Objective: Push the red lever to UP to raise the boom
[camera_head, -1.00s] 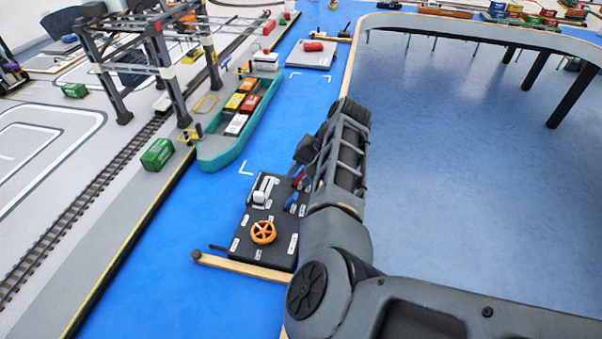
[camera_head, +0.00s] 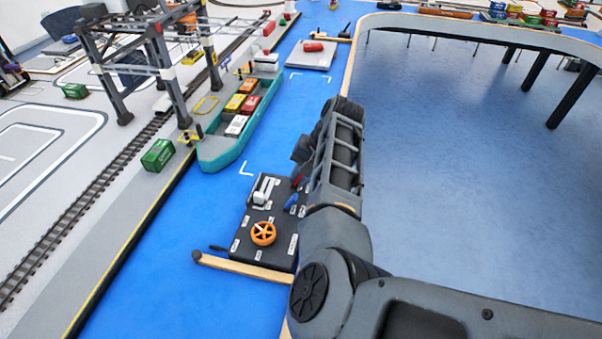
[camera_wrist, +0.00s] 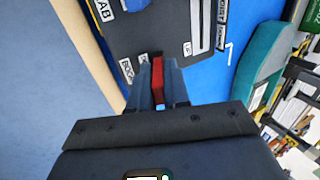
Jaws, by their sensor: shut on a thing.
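The red lever (camera_wrist: 158,75) stands between the two fingers of my gripper (camera_wrist: 158,92) in the wrist view, and the fingers are shut on it. In the head view only a small part of the red lever (camera_head: 300,183) shows beside my arm, and the fingertips are mostly hidden. The lever is on the black control panel (camera_head: 247,222), near its right side. The panel's edge (camera_wrist: 178,22) also shows in the wrist view, with small white labels, one reading BOOM. I cannot tell from these frames which marked position the lever is at. The gantry crane (camera_head: 160,50) stands at the upper left.
A teal ship (camera_head: 215,155) with containers lies beyond.

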